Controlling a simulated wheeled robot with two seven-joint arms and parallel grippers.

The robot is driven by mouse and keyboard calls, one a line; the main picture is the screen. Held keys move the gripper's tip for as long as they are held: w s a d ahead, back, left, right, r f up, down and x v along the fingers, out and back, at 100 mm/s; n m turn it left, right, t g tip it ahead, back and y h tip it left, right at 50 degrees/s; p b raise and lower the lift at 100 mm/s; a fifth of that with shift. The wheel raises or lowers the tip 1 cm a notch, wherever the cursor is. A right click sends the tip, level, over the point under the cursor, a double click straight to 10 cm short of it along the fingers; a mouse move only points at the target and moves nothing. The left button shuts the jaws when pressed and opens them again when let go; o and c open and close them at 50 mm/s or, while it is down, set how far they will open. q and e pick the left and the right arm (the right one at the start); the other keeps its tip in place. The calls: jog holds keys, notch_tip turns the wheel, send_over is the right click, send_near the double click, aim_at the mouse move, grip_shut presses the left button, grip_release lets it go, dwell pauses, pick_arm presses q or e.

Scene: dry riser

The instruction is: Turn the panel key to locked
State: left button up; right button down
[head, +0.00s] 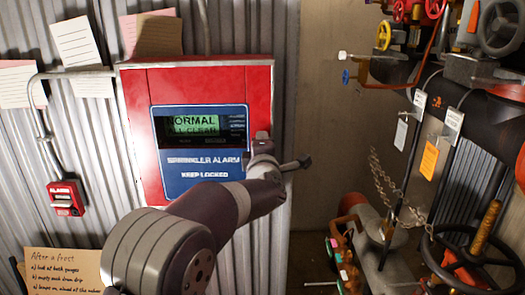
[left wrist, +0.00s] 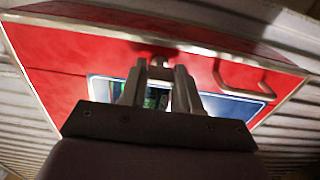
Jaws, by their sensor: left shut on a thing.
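The red alarm panel (head: 210,78) hangs on a corrugated wall. Its blue plate (head: 178,176) reads "SPRINKLER ALARM KEEP LOCKED", and its green display (head: 193,126) reads "NORMAL ALL CLEAR". My left gripper (head: 262,146) is at the panel's right edge, beside the plate. In the left wrist view its fingers (left wrist: 158,72) are closed in on a small grey piece, which seems to be the panel key (left wrist: 160,62). The gripper hides most of the key and its lock, so I cannot tell the key's angle. My right gripper is not in view.
A small red alarm box (head: 66,198) with a conduit is at the left. Pipes, a black handwheel (head: 478,262) and a hanging chain (head: 385,188) crowd the right. A bare board (head: 335,130) lies between the panel and the pipes.

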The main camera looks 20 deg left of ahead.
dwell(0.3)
pick_arm(q)
jog(key=o, duration=1.1)
jog(key=shift+c, duration=0.2)
jog(key=b+v, duration=0.2)
jog(key=v, duration=1)
jog(key=shift+s, duration=0.4)
